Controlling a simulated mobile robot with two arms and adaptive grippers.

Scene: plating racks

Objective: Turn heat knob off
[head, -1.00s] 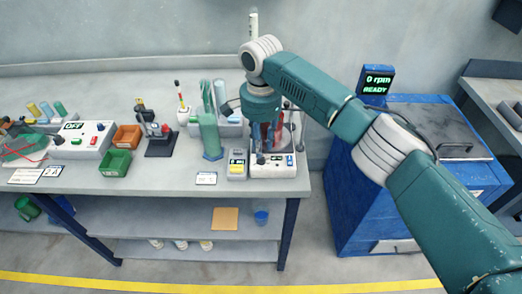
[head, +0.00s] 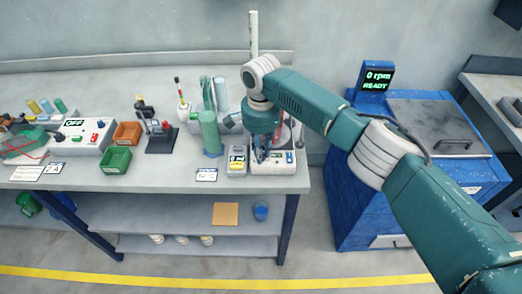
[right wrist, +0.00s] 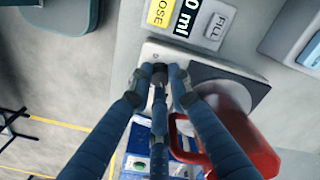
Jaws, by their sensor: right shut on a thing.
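The hot plate (head: 285,168) is a white box at the right front of the bench. It also shows in the right wrist view (right wrist: 150,52), with a grey round plate top. My right gripper (head: 260,157) reaches down over its front left part. In the right wrist view my right gripper (right wrist: 158,78) has its blue fingers closed around a small black knob (right wrist: 159,68) on the hot plate's front panel. The fingers cover the knob's sides, and its marking cannot be read. My left gripper is not in view.
A red vessel (right wrist: 242,145) stands on the hot plate, close beside my fingers. A grey dispenser (head: 237,161) with a yellow label stands just left of the hot plate. A green cylinder (head: 210,133) stands farther left. A blue cabinet (head: 350,215) stands right of the bench.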

